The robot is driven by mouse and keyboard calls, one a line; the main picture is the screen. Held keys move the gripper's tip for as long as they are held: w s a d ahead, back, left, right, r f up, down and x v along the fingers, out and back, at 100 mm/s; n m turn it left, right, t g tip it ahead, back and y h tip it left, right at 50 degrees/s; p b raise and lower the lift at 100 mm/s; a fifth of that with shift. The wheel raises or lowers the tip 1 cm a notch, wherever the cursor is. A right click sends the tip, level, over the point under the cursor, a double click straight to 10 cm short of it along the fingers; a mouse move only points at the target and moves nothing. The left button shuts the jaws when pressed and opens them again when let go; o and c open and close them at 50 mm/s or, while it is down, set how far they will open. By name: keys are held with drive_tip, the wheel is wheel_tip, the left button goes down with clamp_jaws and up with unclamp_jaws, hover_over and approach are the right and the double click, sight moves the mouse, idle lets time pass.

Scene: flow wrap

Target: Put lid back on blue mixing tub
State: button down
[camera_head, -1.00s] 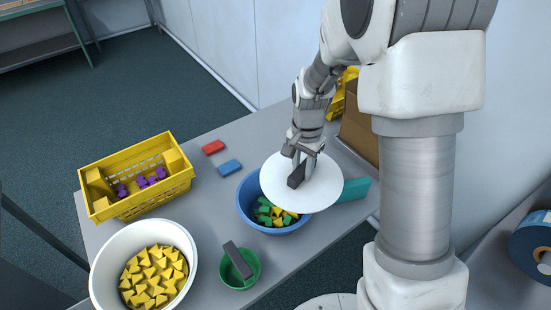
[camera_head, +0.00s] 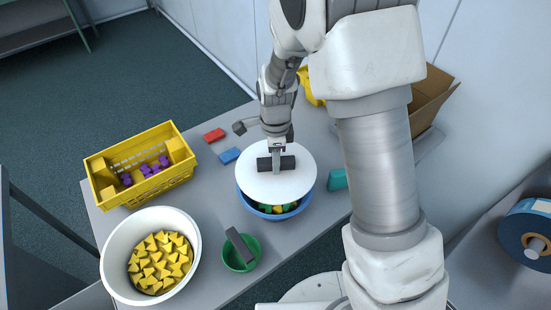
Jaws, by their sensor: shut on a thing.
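The white round lid (camera_head: 262,185) has a dark bar handle on top. My gripper (camera_head: 276,166) is shut on that handle. The lid covers most of the blue mixing tub (camera_head: 305,202), shifted a little toward the back. A gap at the tub's front shows green and yellow pieces inside. Whether the lid touches the tub's rim cannot be told.
A yellow basket (camera_head: 150,196) with purple pieces stands at the left. A white bowl (camera_head: 111,262) of yellow pieces and a green bowl (camera_head: 241,264) with a dark bar are in front. A cardboard box (camera_head: 432,98) stands back right.

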drive_tip(key=shift+f+b, duration=1.7)
drive_tip(key=shift+f, duration=0.9)
drive_tip(key=shift+f, duration=0.15)
idle(0.3)
drive_tip(key=shift+c, duration=0.2)
unclamp_jaws()
idle(0.4)
drive_tip(key=shift+r+p, duration=3)
drive_tip(key=shift+r, duration=0.55)
